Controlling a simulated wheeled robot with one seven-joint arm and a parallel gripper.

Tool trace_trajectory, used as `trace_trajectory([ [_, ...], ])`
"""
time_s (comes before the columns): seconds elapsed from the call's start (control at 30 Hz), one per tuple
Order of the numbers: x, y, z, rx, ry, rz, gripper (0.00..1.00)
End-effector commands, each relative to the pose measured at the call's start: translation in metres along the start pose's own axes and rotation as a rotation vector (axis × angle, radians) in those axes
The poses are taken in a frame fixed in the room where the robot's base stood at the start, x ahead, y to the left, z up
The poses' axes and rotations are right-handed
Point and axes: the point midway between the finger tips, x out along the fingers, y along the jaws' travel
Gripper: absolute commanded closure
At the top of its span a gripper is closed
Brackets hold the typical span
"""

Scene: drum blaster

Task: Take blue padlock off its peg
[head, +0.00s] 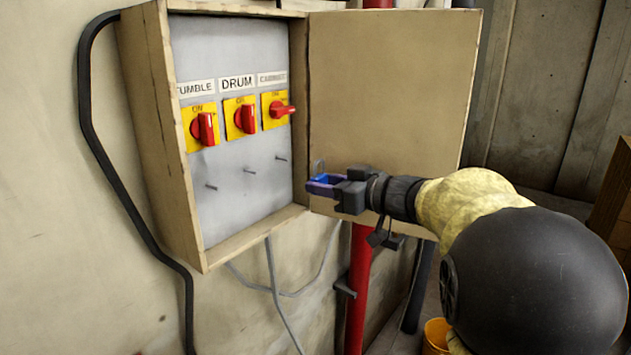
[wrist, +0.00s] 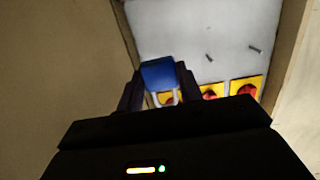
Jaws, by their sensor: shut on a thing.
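The blue padlock (wrist: 158,75) is between the two fingers of my gripper (wrist: 157,90) in the wrist view, with its pale shackle showing. In the head view my gripper (head: 335,187) is shut on the padlock (head: 323,183), in front of the open door near the box's right edge. The padlock looks apart from the panel. Three bare pegs stick out of the grey panel: a left peg (head: 211,187), a middle peg (head: 250,170) and a right peg (head: 281,158). The wrist view also shows two pegs, one of them here (wrist: 255,49).
The switch box (head: 160,130) hangs on the wall with its door (head: 390,90) open to the right. Three red rotary switches on yellow plates, one under the DRUM label (head: 237,83), sit above the pegs. A red pipe (head: 359,290) runs below.

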Motion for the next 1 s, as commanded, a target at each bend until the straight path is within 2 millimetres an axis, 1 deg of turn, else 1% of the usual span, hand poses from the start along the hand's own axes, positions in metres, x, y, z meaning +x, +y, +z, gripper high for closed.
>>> trace_trajectory([
  [0.2,-0.018,0.000,0.002,-0.001,0.001,0.002,0.82],
  [0.3,-0.023,0.000,0.002,-0.001,0.001,0.000,0.82],
  [0.57,-0.023,0.000,0.003,-0.001,0.000,0.000,0.82],
  [0.67,-0.021,0.000,0.006,0.000,-0.001,-0.001,0.82],
  [0.77,-0.013,0.001,0.018,0.003,-0.003,-0.003,0.82],
  [0.83,-0.004,0.002,0.034,0.005,-0.005,-0.001,0.82],
  [0.97,0.019,0.007,0.077,0.009,-0.008,0.018,0.82],
  [1.0,0.026,0.009,0.093,0.011,-0.009,0.028,0.82],
])
